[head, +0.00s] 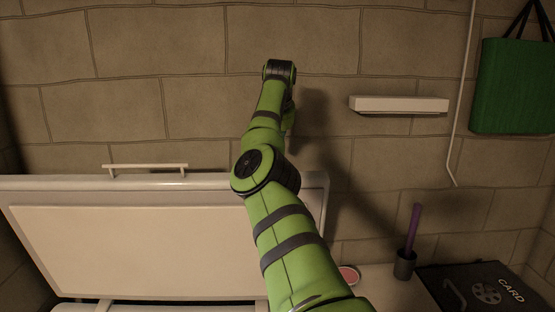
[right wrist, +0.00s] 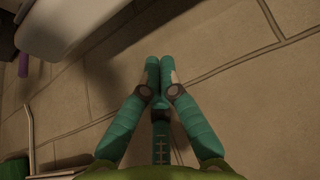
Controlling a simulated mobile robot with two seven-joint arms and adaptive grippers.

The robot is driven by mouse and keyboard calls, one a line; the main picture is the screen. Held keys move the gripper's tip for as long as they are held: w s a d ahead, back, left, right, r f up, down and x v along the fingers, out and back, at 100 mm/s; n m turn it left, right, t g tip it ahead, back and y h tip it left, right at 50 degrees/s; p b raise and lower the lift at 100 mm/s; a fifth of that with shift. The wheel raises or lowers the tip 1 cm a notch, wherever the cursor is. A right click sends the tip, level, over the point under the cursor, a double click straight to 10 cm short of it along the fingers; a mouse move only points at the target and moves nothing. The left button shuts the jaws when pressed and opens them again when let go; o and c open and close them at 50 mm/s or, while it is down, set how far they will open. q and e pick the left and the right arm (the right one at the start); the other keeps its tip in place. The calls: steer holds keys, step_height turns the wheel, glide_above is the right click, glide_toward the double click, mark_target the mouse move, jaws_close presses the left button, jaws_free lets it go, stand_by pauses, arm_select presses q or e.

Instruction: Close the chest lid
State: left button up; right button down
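The chest lid (head: 140,250) is a wide pale panel at the lower left of the head view. It stands raised near the stone wall, with its inner face towards me. A pale bar handle (head: 145,167) shows at its top edge. A strip of the chest's rim shows at the bottom edge; most of the body is out of frame. My right arm reaches up past the lid's right end, and its gripper is hidden in the head view. In the right wrist view my right gripper (right wrist: 160,72) has its teal fingertips together, empty, before the wall. My left gripper is not in view.
A white wall shelf (head: 400,105) is right of my arm, beside a pipe (head: 457,130) and a green bag (head: 515,88). A purple stick in a dark cup (head: 405,265), a pinkish round dish (head: 348,274) and a black case (head: 485,285) are at the lower right.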

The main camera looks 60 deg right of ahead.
steer(key=p+x, duration=0.2)
steer(key=x, duration=0.5)
steer(key=a, duration=0.1)
steer(key=s+a, duration=0.1)
steer(key=a, duration=0.1)
steer(key=shift+s+a+r, duration=0.1)
steer(key=shift+s, duration=0.15)
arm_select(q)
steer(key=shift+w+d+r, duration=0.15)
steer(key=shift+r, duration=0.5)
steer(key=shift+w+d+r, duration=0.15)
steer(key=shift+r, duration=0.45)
arm_select(e)
steer(key=shift+s, duration=0.1)
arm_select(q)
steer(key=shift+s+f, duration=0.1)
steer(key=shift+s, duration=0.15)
arm_select(e)
steer(key=shift+a, duration=0.1)
